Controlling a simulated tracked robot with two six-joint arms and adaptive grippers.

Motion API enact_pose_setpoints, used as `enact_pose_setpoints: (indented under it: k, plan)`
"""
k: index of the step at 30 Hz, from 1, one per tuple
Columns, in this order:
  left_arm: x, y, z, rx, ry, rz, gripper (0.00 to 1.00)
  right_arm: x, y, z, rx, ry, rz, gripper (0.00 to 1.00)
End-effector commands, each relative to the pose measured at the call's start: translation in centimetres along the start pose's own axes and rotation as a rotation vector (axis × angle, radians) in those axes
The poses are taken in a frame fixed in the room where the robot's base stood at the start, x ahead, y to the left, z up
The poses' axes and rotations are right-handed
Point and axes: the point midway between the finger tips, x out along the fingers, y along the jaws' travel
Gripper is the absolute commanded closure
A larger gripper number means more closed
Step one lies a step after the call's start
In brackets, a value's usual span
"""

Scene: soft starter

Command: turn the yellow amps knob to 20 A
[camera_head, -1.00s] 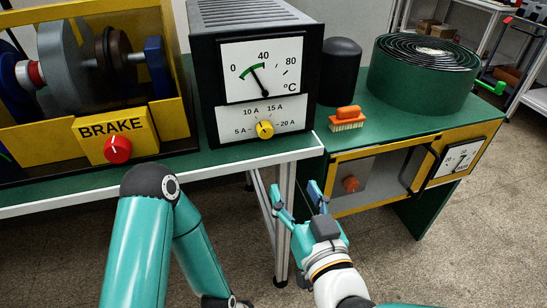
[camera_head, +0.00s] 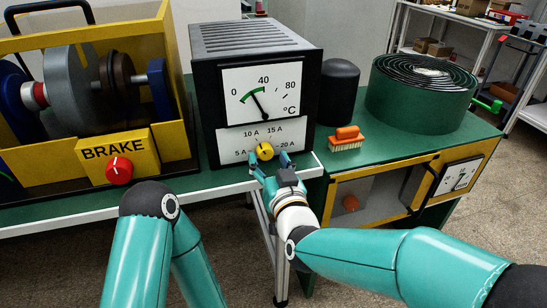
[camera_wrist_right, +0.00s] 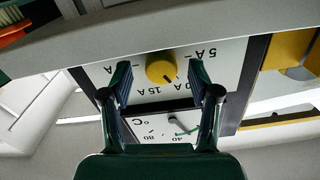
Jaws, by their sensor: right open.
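The yellow amps knob (camera_head: 264,151) sits on the lower white scale (camera_head: 231,144) of the black soft starter box (camera_head: 206,118). The scale is marked 5 A, 10 A, 15 A and 20 A. In the right wrist view the knob (camera_wrist_right: 159,67) shows upside down, its dark mark pointing roughly at 10 A, which is partly hidden. My right gripper (camera_head: 269,160) is open just in front of the knob. In the right wrist view its fingers (camera_wrist_right: 159,75) stand apart on either side of the knob, with no visible contact. My left gripper is out of view.
A yellow brake unit with a red knob (camera_head: 119,170) stands at the left. An orange brush (camera_head: 347,138), a black cylinder (camera_head: 339,86) and a green coil (camera_head: 423,95) stand to the right. The bench's pale front edge (camera_head: 228,189) runs below the box.

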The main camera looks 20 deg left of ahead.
Motion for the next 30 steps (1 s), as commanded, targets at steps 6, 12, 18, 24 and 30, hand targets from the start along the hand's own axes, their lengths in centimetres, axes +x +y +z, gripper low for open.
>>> enact_pose_setpoints:
  k: [6,12,18,24,30]
  plan:
    - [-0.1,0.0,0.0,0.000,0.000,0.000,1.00,1.1,0.0,0.0,0.000,0.000,0.000,0.39]
    - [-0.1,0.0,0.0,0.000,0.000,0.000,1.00,1.1,0.0,0.0,0.000,0.000,0.000,0.39]
    - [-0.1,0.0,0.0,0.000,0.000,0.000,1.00,1.1,0.0,0.0,0.000,0.000,0.001,0.65]
    - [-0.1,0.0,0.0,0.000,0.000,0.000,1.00,1.1,0.1,0.0,0.001,0.000,0.002,0.98]
    - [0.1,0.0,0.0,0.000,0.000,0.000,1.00,0.9,0.6,0.0,0.012,0.002,0.010,0.99]
